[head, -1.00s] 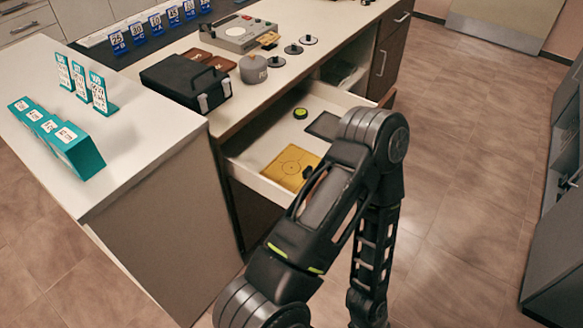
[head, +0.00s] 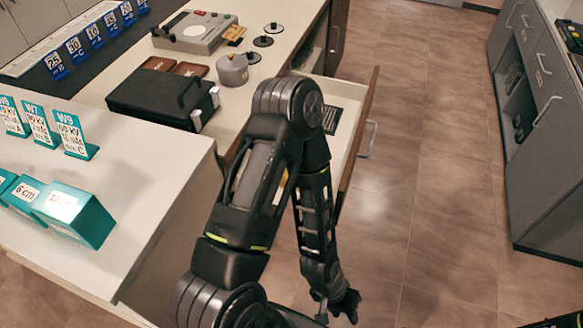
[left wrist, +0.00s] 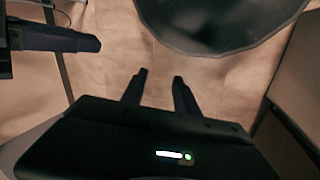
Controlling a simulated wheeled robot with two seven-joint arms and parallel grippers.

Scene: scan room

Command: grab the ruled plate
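A dark flat plate with fine light lines (head: 331,119) lies in the open drawer (head: 350,92), partly behind my left arm. I take it for the ruled plate, though its markings are too small to read. My left gripper (head: 343,305) hangs low over the floor, outside and below the drawer and apart from the plate. In the left wrist view its two fingers (left wrist: 157,80) stand apart with only floor between them, so it is open and empty. My arm hides much of the drawer's inside.
The drawer front with its handle (head: 369,139) sticks out into the aisle. The counter above holds a black case (head: 160,98), a grey weight (head: 232,69) and several dark discs. Teal blocks (head: 75,213) stand on the left worktop. The floor at right is clear.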

